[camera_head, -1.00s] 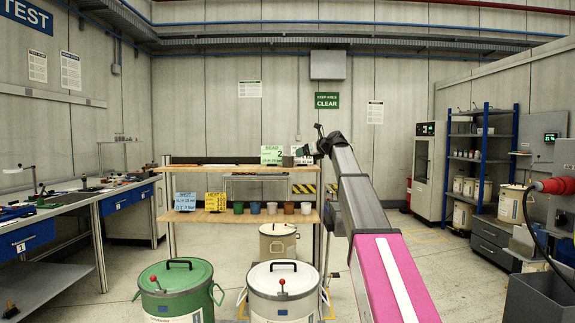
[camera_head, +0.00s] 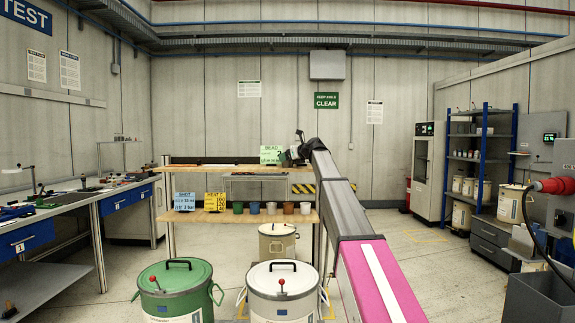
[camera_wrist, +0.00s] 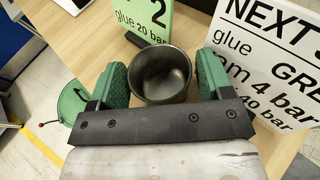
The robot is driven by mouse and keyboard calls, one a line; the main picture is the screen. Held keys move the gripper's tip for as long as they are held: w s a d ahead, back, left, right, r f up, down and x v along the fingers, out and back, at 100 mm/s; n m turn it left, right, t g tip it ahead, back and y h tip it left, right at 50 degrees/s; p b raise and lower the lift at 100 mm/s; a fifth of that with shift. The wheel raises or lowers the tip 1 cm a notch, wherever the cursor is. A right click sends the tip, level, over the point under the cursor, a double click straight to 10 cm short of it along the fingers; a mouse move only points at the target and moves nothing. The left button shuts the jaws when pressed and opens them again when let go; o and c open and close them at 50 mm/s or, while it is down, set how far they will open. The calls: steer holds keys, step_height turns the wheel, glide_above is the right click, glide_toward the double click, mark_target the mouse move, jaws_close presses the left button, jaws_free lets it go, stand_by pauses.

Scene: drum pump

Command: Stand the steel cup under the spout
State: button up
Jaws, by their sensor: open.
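The steel cup (camera_wrist: 160,75) is a dark grey, round, empty cup standing upright on the wooden top shelf in the wrist view. My gripper (camera_wrist: 162,64) is open, with one green-padded finger on each side of the cup. The left finger is close to the wall; I cannot tell whether either finger touches it. In the head view my gripper (camera_head: 291,157) is at the top shelf by the green card, and the cup cannot be made out there. I cannot pick out the spout in either view.
A green card (camera_wrist: 148,20) and a white card (camera_wrist: 270,60) stand close to the cup. Several small cups (camera_head: 271,208) line the lower shelf. A green drum (camera_head: 181,290), a white drum (camera_head: 282,292) and a cream drum (camera_head: 277,242) stand on the floor.

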steer(key=shift+c, duration=0.3)
steer(key=c, duration=0.7)
steer(key=shift+r, duration=0.1)
